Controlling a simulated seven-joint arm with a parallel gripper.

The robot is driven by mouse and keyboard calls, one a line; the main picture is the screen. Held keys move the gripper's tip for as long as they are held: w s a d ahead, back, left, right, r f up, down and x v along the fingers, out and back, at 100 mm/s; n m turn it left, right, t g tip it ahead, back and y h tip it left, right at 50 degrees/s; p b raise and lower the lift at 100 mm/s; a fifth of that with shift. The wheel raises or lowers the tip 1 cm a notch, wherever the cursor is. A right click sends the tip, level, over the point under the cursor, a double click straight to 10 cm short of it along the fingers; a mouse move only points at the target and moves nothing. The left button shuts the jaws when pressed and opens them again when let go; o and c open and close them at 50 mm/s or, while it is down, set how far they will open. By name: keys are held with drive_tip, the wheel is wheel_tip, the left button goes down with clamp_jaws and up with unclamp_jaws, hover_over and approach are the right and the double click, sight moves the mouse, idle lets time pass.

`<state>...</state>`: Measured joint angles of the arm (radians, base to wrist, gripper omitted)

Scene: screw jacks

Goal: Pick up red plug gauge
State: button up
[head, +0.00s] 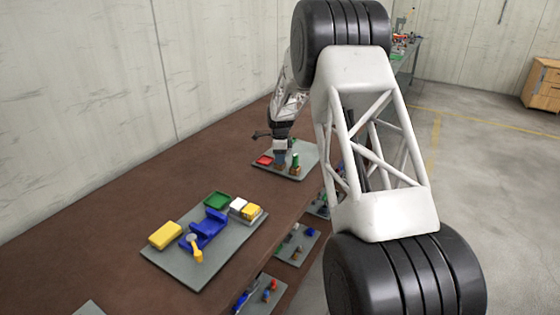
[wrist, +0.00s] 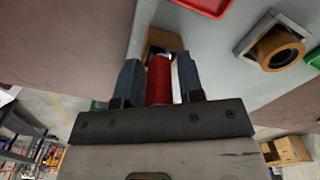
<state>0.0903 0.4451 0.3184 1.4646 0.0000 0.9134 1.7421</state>
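The red plug gauge (wrist: 159,80) shows in the wrist view as a red cylinder. It lies between the two dark blue-grey fingers of my gripper (wrist: 159,76), its far end at a brown wooden holder (wrist: 163,41). In the head view my gripper (head: 281,158) is down over the far grey board (head: 272,171). The red gauge cannot be made out there, hidden by the gripper.
A red tray (head: 264,160) and a green plug (head: 295,160) are close to my gripper on the far board. The wrist view also shows a brown ring (wrist: 278,48) on a grey stand. A nearer board (head: 190,272) holds a blue fixture (head: 206,230) and yellow blocks.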

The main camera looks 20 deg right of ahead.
clamp_jaws()
drive_tip(key=shift+r, duration=0.15)
drive_tip(key=shift+r, duration=0.85)
drive_tip(key=shift+s+r, duration=0.2)
drive_tip(key=shift+r, duration=0.65)
drive_tip(key=s+a+r, duration=0.1)
drive_tip(key=s, duration=1.4)
drive_tip(key=shift+s+a+r, duration=0.15)
drive_tip(key=shift+s+a, duration=0.05)
drive_tip(key=shift+s, duration=0.1)
drive_tip(key=shift+w, duration=0.15)
drive_tip(key=w+d+r, duration=0.2)
drive_tip(key=w+d, duration=0.1)
drive_tip(key=w, duration=1)
drive_tip(key=w+d+r, duration=0.2)
drive_tip(key=w+d, duration=0.1)
drive_tip(key=w, duration=1.1)
drive_tip(key=shift+w+r, duration=0.15)
drive_tip(key=shift+r, duration=0.25)
